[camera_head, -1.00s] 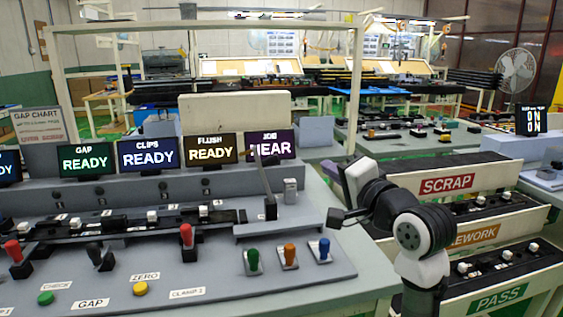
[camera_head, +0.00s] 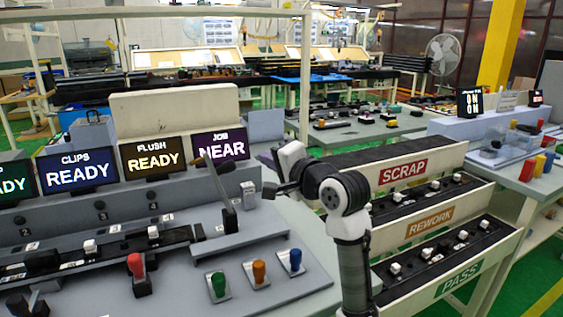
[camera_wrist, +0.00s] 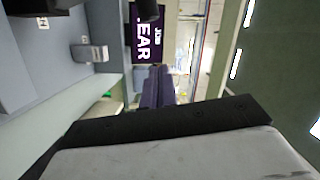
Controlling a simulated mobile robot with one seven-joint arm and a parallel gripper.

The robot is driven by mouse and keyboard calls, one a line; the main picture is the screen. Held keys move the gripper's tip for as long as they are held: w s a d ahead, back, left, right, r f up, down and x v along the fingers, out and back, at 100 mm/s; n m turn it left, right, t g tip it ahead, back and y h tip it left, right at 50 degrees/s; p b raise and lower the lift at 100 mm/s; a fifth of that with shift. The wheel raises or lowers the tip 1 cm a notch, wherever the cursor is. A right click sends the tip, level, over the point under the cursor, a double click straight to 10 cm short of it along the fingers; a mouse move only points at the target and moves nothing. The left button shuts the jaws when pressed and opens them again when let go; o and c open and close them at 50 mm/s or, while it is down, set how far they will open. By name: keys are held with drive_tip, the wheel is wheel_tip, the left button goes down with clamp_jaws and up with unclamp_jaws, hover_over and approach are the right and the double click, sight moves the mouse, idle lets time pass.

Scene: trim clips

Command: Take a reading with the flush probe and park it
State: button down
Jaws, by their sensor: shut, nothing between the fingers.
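My gripper (camera_head: 270,190) is shut and empty, above the bench's right end, behind the three handles and right of a tall tilted lever (camera_head: 222,196). It touches none of the handles.
SCRAP (camera_head: 404,172), REWORK (camera_head: 431,221) and PASS (camera_head: 459,280) racks with clips stand close to my arm on the right. A red lever (camera_head: 136,264) stands at left. A small grey box (camera_head: 249,195) stands near my gripper; it shows in the wrist view (camera_wrist: 90,52).

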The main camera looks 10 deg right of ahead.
drive_tip(key=shift+w+a+f+p, duration=0.15)
drive_tip(key=shift+a+f, duration=0.05)
drive_tip(key=shift+a, duration=0.6)
drive_tip(key=shift+w+a+f+p, duration=0.1)
drive_tip(key=shift+a+f+p, duration=0.1)
drive_tip(key=shift+a, duration=0.65)
drive_tip(key=shift+w+a+f+p, duration=0.1)
drive_tip(key=shift+w+a+f, duration=0.1)
drive_tip(key=shift+a, duration=0.6)
drive_tip(key=shift+a+r, duration=0.1)
drive_tip(key=shift+a, duration=0.05)
